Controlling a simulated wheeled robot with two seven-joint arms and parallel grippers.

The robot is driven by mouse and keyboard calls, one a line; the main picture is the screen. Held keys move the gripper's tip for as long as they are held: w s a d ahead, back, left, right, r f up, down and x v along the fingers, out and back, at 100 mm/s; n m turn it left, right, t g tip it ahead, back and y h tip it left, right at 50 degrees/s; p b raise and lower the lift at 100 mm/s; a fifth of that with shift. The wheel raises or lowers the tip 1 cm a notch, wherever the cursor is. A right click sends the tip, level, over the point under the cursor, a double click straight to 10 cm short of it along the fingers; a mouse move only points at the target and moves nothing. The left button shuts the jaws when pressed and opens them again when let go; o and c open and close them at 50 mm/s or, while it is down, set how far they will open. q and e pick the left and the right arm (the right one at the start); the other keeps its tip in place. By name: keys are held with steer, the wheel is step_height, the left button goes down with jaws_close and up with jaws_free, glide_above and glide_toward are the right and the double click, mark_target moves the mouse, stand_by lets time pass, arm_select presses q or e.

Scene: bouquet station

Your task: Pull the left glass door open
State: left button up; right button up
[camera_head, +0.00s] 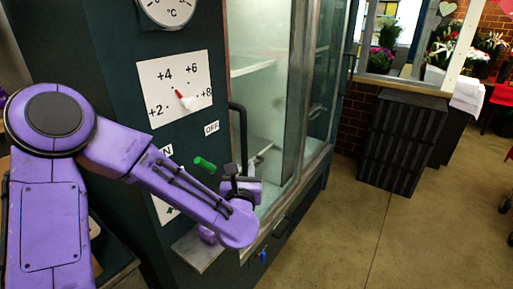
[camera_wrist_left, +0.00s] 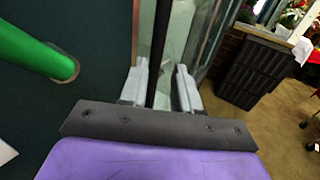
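The left glass door (camera_head: 258,85) is a tall pane in the dark green cabinet and looks closed. Its black bar handle (camera_head: 239,125) runs upright along the door's left side. My left gripper (camera_head: 240,172) is at the lower part of this handle, partly hidden by my own wrist. In the left wrist view the two pale fingers of my left gripper (camera_wrist_left: 162,85) stand apart, with the handle (camera_wrist_left: 159,50) between them. Gaps show beside the bar, so the fingers are not closed on it. Contact cannot be told. My right gripper is not in view.
A green knob (camera_head: 205,164) sticks out of the cabinet front, left of my gripper; it also shows in the left wrist view (camera_wrist_left: 38,52). A dial plate (camera_head: 177,88) is above it. A dark crate stack (camera_head: 405,140) stands right. The floor (camera_head: 360,230) between is clear.

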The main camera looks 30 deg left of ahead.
mark_target(244, 154)
arm_select(q)
steer(key=w+a+p, duration=0.1)
steer(key=w, duration=0.1)
steer(key=w+a+r+p, duration=0.1)
steer(key=w+a, duration=0.1)
steer(key=shift+r, duration=0.1)
steer(key=x, duration=0.1)
steer(key=p+x, duration=0.1)
steer(key=x, duration=0.3)
steer(key=shift+w+f+p, duration=0.1)
steer(key=shift+f+p, duration=0.2)
steer(key=shift+p, duration=0.05)
jaws_close()
